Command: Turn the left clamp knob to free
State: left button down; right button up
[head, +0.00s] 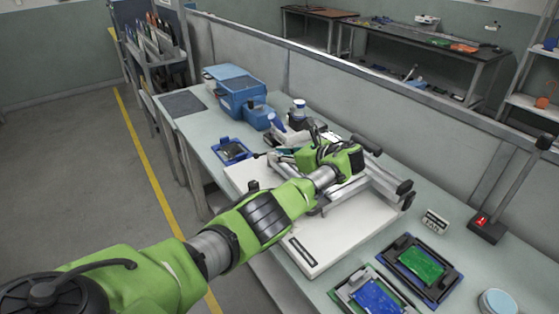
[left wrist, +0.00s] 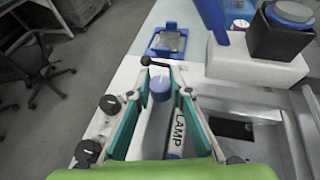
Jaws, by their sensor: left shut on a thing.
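My left gripper (head: 276,155) reaches over a pale fixture base (head: 322,243) on the bench. In the left wrist view, its teal fingers (left wrist: 160,80) are closed around a small blue round knob (left wrist: 160,88). The label on the strip below the knob reads "LAMP" in the visible part (left wrist: 178,135). A black ball-ended lever (left wrist: 148,61) lies just beyond the fingertips. In the head view the knob is mostly hidden by the gripper, and its turn angle cannot be told. My right gripper is not in view.
A blue tray (head: 231,151) stands just past the fixture, with blue bins (head: 240,95) behind. A white block with a black-and-blue part (left wrist: 285,30) stands close to the right of my fingers. Green and blue boards (head: 421,264) in holders lie at the near right.

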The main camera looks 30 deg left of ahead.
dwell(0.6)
pick_arm(q)
jog(key=c, duration=1.8)
grip_release()
jog(key=shift+a, duration=0.1)
jog(key=v, duration=1.2)
jog(key=shift+w, duration=0.1)
